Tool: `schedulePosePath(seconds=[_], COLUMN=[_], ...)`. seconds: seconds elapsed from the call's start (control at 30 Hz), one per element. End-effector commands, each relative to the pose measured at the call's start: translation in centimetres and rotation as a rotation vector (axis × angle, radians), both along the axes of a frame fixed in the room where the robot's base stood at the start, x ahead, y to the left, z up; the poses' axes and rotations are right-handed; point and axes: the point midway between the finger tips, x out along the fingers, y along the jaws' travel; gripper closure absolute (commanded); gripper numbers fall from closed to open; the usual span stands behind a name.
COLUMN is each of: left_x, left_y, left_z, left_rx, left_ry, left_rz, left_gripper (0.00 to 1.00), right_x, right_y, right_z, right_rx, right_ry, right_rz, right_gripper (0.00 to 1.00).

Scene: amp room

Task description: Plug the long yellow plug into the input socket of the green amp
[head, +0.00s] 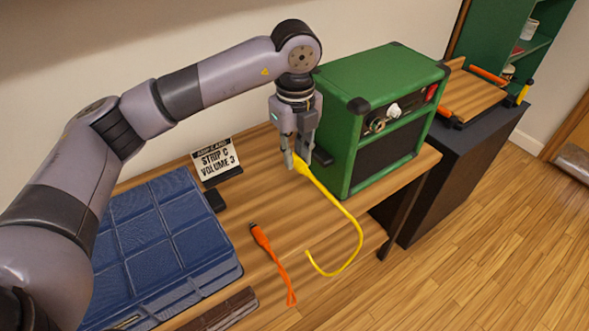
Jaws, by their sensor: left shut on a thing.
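The green amp (385,115) stands at the right part of the wooden table, its front panel facing right and toward me. A socket (376,126) shows at the left of its panel, with a white knob and a red switch to the right. My left gripper (296,165) is shut on the yellow plug (302,165), left of the amp and above the table. The plug's yellow cable (347,215) hangs from it and curls down in front of the amp. An orange plug (259,234) with a short cable lies on the table. My right gripper is not seen.
A blue compartment case (165,240) fills the left of the table (262,275). A strip card sign (215,161) stands behind it. A dark cabinet (463,150) with a wooden tray (478,97) stands to the right.

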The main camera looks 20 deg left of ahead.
Motion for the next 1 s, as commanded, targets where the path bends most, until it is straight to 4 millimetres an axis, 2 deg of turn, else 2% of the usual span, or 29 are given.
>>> schedulePosePath(seconds=[0.07,0.17,0.33,0.5,0.7,0.83,1.0], left_x=[0.2,0.7,1.6,2.0,1.9,1.7,2.0], left_y=[-1.0,-3.5,-10.2,-16.5,-22.3,-24.2,-24.5], left_z=[0.6,1.1,1.8,2.8,4.2,4.6,4.7], left_rx=[-0.01,-0.035,-0.107,-0.171,-0.222,-0.236,-0.24], left_ry=[-0.01,-0.036,-0.111,-0.19,-0.268,-0.296,-0.308], left_rz=[-0.013,-0.047,-0.116,-0.104,-0.034,-0.008,0.005], left_gripper=[1.0,1.0,1.0,1.0,1.0,1.0,1.0], right_x=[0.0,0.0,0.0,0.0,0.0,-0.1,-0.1], right_y=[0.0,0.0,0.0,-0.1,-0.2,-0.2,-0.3], right_z=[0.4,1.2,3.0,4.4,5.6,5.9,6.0], right_rx=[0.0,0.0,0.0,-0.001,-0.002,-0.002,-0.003], right_ry=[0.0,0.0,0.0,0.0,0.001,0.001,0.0], right_rz=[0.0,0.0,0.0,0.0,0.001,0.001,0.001], right_gripper=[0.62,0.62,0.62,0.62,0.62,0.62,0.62])
